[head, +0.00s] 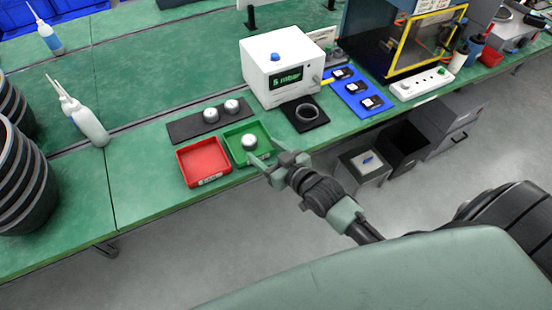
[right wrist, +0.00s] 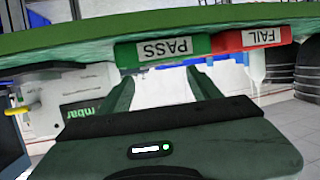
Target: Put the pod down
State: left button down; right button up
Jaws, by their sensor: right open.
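A round pod with a pale top (head: 249,141) sits in the green tray (head: 232,131), which the right wrist view shows labelled PASS (right wrist: 165,51). My right gripper (head: 262,153) is at the tray's front right edge, its fingers open and pointing towards the pod. In the right wrist view both fingers (right wrist: 162,88) are spread apart with nothing clearly held between them; the pod cannot be made out there. My left gripper is in neither view.
A red tray (head: 204,160), labelled FAIL (right wrist: 261,37), stands left of the green one. Two more pods (head: 210,114) stand on a dark mat behind. A white box with a display (head: 282,68), a black pad with a ring (head: 306,113) and a blue strip (head: 357,91) lie right.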

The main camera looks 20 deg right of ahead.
jog(key=v, duration=0.5)
jog(key=shift+s+r, duration=0.2)
jog(key=shift+s, duration=0.2)
jog(key=shift+f, duration=0.1)
jog(key=s+d+f+g+h, duration=0.15)
jog(key=s+f, duration=0.35)
jog(key=f, duration=0.6)
jog(key=s+d+f+m+g, duration=0.1)
jog(key=s+f+g, duration=0.25)
jog(key=f, duration=0.75)
jog(key=s+d+f+g+h, duration=0.15)
jog(key=s+f, duration=0.35)
jog(key=f, duration=0.6)
jog(key=s+f+g, duration=0.3)
jog(key=s+f, duration=0.3)
jog(key=s, duration=0.6)
jog(key=s+f+g, duration=0.3)
jog(key=s+f, duration=0.4)
jog(key=s, duration=0.5)
jog(key=shift+s+a+f+n+g+h, duration=0.25)
jog(key=shift+s+a+n+g+h, duration=0.05)
jog(key=shift+s+a+g, duration=0.1)
